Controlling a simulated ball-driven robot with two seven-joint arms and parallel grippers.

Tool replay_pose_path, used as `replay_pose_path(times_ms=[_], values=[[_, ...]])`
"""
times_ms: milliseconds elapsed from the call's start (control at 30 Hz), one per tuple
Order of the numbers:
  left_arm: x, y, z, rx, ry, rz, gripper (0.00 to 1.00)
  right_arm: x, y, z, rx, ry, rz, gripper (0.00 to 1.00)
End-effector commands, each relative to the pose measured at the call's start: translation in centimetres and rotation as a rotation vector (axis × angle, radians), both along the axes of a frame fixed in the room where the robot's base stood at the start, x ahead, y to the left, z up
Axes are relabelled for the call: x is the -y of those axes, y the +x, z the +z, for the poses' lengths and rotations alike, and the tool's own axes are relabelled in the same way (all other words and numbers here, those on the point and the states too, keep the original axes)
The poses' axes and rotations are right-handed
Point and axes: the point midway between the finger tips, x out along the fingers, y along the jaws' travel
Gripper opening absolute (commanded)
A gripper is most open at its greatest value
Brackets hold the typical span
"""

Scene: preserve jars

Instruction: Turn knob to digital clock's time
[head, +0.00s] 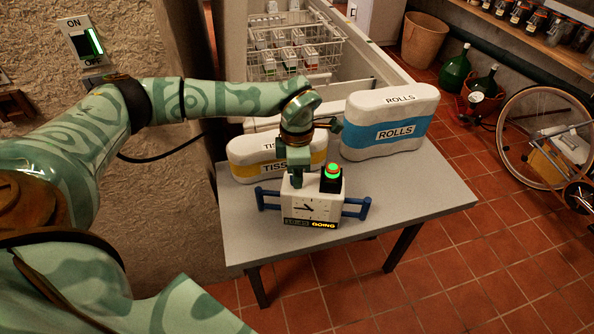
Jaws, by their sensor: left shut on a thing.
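A dark display strip (309,223) under the dial shows dim digits too small to read surely and the yellow word GOING. A black block with a lamp (332,172), lit green with a red part, sits on its top right. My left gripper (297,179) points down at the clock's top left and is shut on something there. The gripper hides what it grips, and I cannot make out the knob. My right gripper is out of view.
A yellow-banded tissue pack (250,166) and a blue-banded rolls pack (393,125) stand behind the clock. The table (420,195) is bare to the right. A chest with a wire basket stands behind; a wall switch (84,43) reads ON.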

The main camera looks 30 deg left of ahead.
Motion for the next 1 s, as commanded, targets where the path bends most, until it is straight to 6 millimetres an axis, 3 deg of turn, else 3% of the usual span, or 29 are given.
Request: replay_pose_path(times_ms=[33,67,133,433,567,1000], values=[[0.0,0.0,0.0,0.001,-0.001,-0.001,0.05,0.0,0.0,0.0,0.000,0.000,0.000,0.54],[0.0,0.0,0.0,0.001,-0.001,-0.001,0.33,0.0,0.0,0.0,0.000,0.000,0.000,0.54],[0.0,0.0,0.0,0.001,-0.001,-0.001,0.50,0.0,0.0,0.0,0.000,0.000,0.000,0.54],[0.0,0.0,0.2,0.000,0.000,-0.001,0.50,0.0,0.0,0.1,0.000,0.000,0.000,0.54],[0.0,0.1,1.7,0.002,0.000,0.000,0.50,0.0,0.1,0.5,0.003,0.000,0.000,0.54],[-0.3,0.5,13.0,0.006,0.000,0.000,0.50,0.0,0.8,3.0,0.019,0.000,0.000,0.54]])
